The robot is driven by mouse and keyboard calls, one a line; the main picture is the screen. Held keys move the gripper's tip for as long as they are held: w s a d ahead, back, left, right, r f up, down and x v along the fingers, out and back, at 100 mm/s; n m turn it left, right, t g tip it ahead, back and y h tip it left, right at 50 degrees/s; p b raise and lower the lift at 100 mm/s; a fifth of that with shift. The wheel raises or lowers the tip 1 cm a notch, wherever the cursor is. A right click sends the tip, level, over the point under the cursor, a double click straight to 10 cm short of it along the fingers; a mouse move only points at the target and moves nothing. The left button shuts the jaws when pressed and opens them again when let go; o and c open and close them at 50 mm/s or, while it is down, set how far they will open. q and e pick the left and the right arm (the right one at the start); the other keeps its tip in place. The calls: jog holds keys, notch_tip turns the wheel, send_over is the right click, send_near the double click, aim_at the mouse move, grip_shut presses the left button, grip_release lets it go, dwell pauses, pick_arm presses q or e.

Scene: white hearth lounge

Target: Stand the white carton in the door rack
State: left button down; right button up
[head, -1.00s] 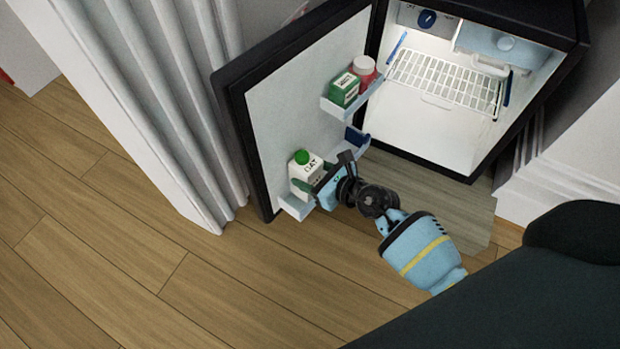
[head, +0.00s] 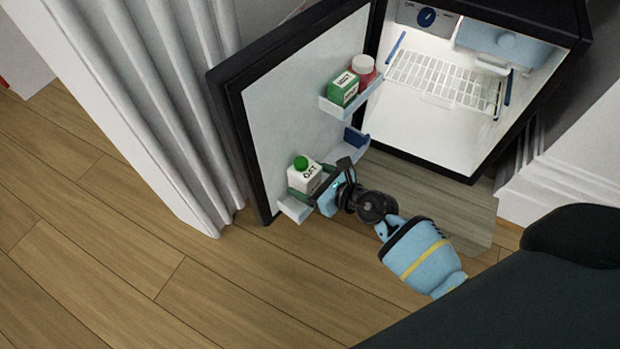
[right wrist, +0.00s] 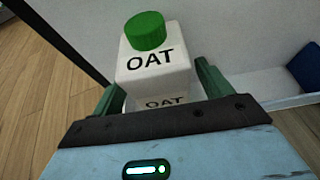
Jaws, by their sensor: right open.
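The white carton (head: 309,172) with a green cap and the word OAT stands in the lower door rack (head: 295,211) of the open fridge. It looks upright in the head view, and its base is hidden by the rack and my gripper. It also fills the middle of the right wrist view (right wrist: 155,68). My right gripper (head: 313,182) is at the rack, with its green fingers on either side of the carton. It is open; I cannot tell whether a finger touches the carton. My left gripper is not in view.
The upper door rack holds a green box (head: 343,90) and a red jar (head: 364,69) with a white lid. A dark blue item (head: 356,139) sits at the inner end of the lower rack. A pale curtain (head: 160,100) hangs left of the door. The wooden floor in front is clear.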

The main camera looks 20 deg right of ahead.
jog(key=shift+s+r, duration=0.1)
jog(key=shift+r, duration=0.1)
jog(key=p+v, duration=0.5)
jog(key=v, duration=0.6)
jog(key=shift+s+d+r, duration=0.2)
jog(key=shift+s, duration=0.1)
dwell(0.7)
